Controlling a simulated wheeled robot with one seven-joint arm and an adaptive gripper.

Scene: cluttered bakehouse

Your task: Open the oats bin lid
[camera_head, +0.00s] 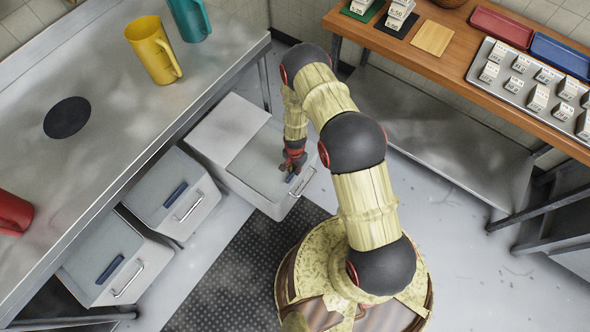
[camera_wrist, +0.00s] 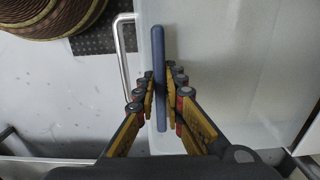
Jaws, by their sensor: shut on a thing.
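The bin (camera_head: 236,137) below my gripper is a pale grey box with a flat lid, standing on the floor partly out from under the steel table. Its label is not readable, so I cannot tell that it is the oats bin. My gripper (camera_head: 290,168) is over the front part of its lid. In the wrist view, the fingers (camera_wrist: 160,92) are shut on a blue bar handle (camera_wrist: 158,50) on the pale lid (camera_wrist: 220,70). A metal pull bar (camera_wrist: 124,60) lies beside it on the bin's front. The lid looks flat and down.
Two similar bins, a middle one (camera_head: 160,180) and a near one (camera_head: 98,248), stand to the left under the steel table (camera_head: 110,110). The table holds yellow (camera_head: 150,48), teal (camera_head: 188,18) and red (camera_head: 12,213) jugs. A wooden counter (camera_head: 440,75) is at right. A dark mat (camera_head: 235,265) lies in front.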

